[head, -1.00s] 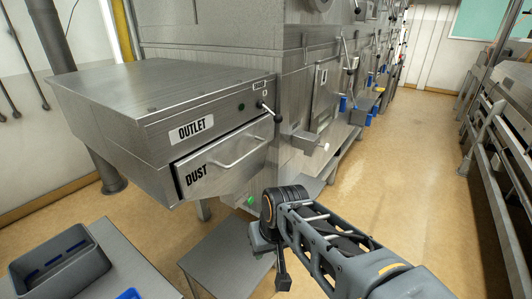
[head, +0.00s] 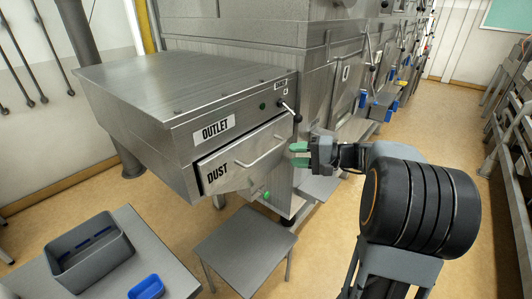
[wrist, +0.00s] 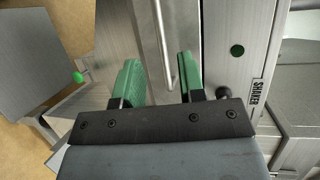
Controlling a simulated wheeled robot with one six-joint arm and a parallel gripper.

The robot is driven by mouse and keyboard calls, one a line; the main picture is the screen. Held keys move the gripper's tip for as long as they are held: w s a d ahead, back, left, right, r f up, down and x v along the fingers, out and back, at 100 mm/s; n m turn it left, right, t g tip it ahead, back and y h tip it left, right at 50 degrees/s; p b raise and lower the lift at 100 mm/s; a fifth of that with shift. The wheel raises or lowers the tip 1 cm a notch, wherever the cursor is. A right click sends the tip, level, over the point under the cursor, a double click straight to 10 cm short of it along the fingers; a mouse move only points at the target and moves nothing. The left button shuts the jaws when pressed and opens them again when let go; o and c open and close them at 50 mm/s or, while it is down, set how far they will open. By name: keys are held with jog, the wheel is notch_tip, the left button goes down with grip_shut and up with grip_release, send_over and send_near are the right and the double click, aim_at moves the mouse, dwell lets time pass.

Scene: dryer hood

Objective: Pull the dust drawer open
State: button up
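The dust drawer (head: 240,170) is a metal front labelled DUST below the OUTLET panel, and it looks shut. Its bar handle (head: 266,154) runs across the front. My gripper (head: 299,154) has green fingertips and is open just right of the drawer's right end in the head view. In the wrist view my gripper (wrist: 158,80) is open, with the handle (wrist: 165,45) showing between the two fingers. The fingers do not visibly close on the handle, and I cannot tell how deep between them it lies.
A black-knobbed lever (head: 292,112) sticks out above the drawer's right end, close to my gripper. A low grey table (head: 243,245) stands below. The aisle floor at right is clear.

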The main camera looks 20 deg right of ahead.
aim_at(266, 155)
jog(key=p+x, duration=0.1)
jog(key=x, duration=0.8)
jog(key=shift+w+a+f+p, duration=0.15)
jog(key=shift+a+p, duration=0.05)
jog(key=shift+p, duration=0.2)
grip_shut()
